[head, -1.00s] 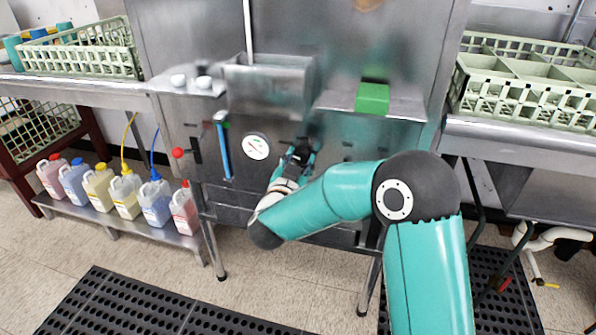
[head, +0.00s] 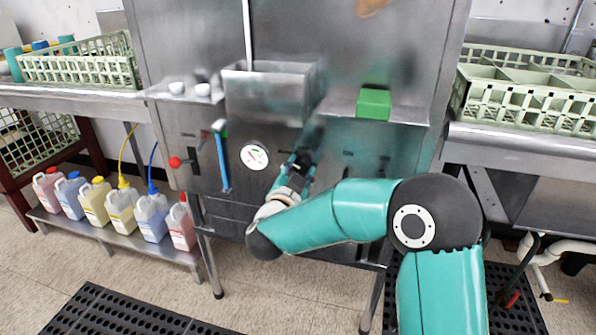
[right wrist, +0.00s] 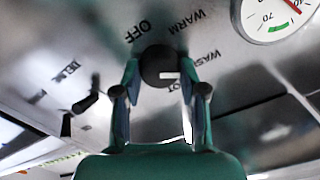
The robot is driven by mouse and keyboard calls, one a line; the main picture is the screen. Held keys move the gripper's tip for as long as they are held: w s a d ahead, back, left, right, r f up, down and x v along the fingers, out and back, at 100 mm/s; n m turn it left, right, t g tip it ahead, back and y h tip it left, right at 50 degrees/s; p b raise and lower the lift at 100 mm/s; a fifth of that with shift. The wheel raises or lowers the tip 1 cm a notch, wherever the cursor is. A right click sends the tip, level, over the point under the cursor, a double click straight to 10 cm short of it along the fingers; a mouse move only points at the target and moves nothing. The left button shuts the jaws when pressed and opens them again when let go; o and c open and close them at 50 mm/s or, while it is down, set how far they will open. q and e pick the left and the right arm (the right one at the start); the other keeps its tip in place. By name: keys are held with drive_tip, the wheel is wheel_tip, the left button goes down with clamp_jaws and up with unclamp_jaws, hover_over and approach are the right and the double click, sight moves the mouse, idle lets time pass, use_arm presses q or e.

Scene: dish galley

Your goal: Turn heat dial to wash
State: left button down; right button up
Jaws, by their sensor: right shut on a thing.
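The heat dial (right wrist: 160,66) is a round black knob with a white mark, on the steel panel. OFF, WARM and WASH are printed around it, with a partly hidden label ending in "OT" beside the right finger. In the right wrist view the white mark points right, roughly between WASH and that hidden label; I cannot tell exactly. My right gripper (right wrist: 160,88) is shut on the dial, one finger on each side. In the head view the right gripper (head: 301,160) is at the machine front and hides the dial. My left gripper is not in view.
A round gauge (head: 255,157) sits left of the dial. A black DELIME switch (right wrist: 86,101) is near the left finger. A green block (head: 374,103) lies on the ledge above.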

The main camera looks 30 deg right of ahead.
drive_tip(key=o, duration=1.1)
drive_tip(key=shift+d, duration=0.15)
drive_tip(key=shift+o, duration=0.2)
drive_tip(key=shift+s+a, duration=0.15)
drive_tip(key=shift+a, duration=0.15)
drive_tip(key=v, duration=1.1)
drive_tip(key=shift+a, duration=0.2)
drive_tip(key=shift+s, duration=0.1)
